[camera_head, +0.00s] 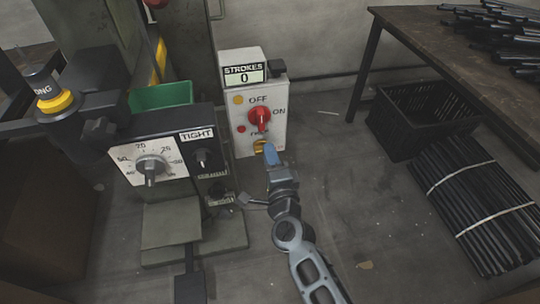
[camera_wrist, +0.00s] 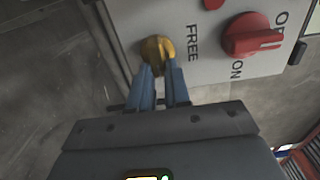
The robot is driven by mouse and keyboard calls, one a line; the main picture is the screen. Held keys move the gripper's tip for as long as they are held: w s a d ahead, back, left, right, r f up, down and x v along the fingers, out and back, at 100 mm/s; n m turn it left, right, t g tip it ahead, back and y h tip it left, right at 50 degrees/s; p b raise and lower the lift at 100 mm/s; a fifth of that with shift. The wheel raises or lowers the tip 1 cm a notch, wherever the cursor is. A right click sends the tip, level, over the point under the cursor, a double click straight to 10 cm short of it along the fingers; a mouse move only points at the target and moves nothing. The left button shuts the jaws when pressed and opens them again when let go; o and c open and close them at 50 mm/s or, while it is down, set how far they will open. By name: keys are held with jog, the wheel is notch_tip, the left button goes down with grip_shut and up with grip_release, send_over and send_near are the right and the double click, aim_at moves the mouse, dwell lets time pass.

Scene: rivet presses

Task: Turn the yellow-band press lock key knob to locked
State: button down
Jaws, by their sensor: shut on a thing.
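The press control box (camera_head: 246,130) is a pale upright box with a STROKES counter reading 0 on top. A yellow lock key knob (camera_head: 259,146) sits low on its face, below the word FREE. It also shows in the wrist view as a brass-yellow knob (camera_wrist: 155,48), partly hidden by my fingers. My gripper (camera_head: 269,154) is at this knob, its blue fingers (camera_wrist: 162,76) shut on it. A red knob (camera_head: 260,117) sits above, beside the words OFF and ON; it also shows in the wrist view (camera_wrist: 250,36).
Left of the box stands a press with a dial (camera_head: 152,165), a TIGHT label and a yellow band (camera_head: 55,102). A green bin (camera_head: 161,96) is behind it. A black crate (camera_head: 408,120) and bundled rods (camera_head: 472,205) lie right.

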jog(key=c, duration=1.1)
grip_release()
jog(key=shift+p+v, duration=0.6)
jog(key=shift+v, duration=3.3)
jog(key=s+d+r+n+g+h, duration=0.15)
jog(key=s+d+n, duration=0.35)
jog(key=s+d, duration=0.7)
jog(key=s+d+r+n+h, duration=0.25)
jog(key=s+d+n, duration=0.35)
jog(key=s, duration=1.1)
jog(key=s+d+r+n+h, duration=0.1)
jog(key=s+d+r+n, duration=0.3)
jog(key=s+r, duration=0.5)
jog(key=shift+g, duration=0.55)
jog(key=r+p, duration=0.8)
jog(key=r, duration=0.1)
jog(key=r+p, duration=0.5)
jog(key=shift+s+a+r, duration=0.15)
jog(key=shift+s, duration=0.2)
